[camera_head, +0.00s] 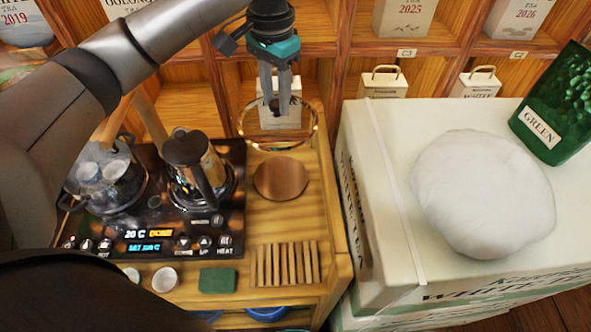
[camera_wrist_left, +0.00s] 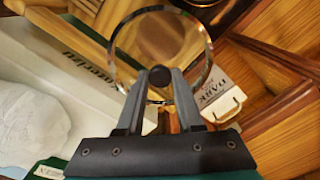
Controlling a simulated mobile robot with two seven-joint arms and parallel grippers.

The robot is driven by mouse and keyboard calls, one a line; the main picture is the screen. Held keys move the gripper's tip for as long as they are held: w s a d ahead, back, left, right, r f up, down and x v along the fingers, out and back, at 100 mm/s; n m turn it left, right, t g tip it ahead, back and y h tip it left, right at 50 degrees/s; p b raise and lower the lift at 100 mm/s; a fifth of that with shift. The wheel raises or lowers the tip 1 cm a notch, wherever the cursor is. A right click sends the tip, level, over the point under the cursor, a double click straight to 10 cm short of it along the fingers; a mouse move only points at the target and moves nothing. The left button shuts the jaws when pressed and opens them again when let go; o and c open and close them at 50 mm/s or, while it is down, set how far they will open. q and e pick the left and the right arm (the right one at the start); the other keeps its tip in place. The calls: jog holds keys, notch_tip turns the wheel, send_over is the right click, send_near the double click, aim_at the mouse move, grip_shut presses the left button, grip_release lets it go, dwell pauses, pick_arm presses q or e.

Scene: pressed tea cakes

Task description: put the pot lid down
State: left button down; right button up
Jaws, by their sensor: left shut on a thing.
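The pot lid is clear glass with a thin gold-coloured rim (camera_head: 279,148). My left gripper (camera_head: 279,106) is shut on its dark knob, and the lid hangs below the fingers. In the left wrist view the lid (camera_wrist_left: 185,35) spreads beyond the fingertips (camera_wrist_left: 161,78), with the knob between them. In the head view the lid is just behind a round brown wooden disc (camera_head: 280,179) on the wooden stand; its height above the stand is hard to tell. A glass pot (camera_head: 105,178) stands on the left of the black hob. My right gripper is not in view.
A dark-topped glass kettle (camera_head: 195,165) stands on the hob (camera_head: 225,205). A slatted wooden rack (camera_head: 286,264), a green block (camera_head: 218,280) and small cups (camera_head: 165,280) lie in front. A large white box (camera_head: 385,190) bearing a white wrapped cake (camera_head: 482,193) is at right. Shelves stand behind.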

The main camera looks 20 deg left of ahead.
aim_at(276, 115)
pick_arm(q)
notch_tip(276, 115, down, 19)
jog(key=b, duration=0.4)
jog(key=shift+s+a+r, duration=0.1)
jog(key=shift+a+r, duration=0.05)
jog(key=shift+r, duration=0.05)
jog(key=shift+f, duration=0.15)
jog(key=c, duration=0.5)
grip_release()
jog(key=shift+c, duration=0.2)
notch_tip(276, 115, up, 12)
jog(key=p, duration=0.3)
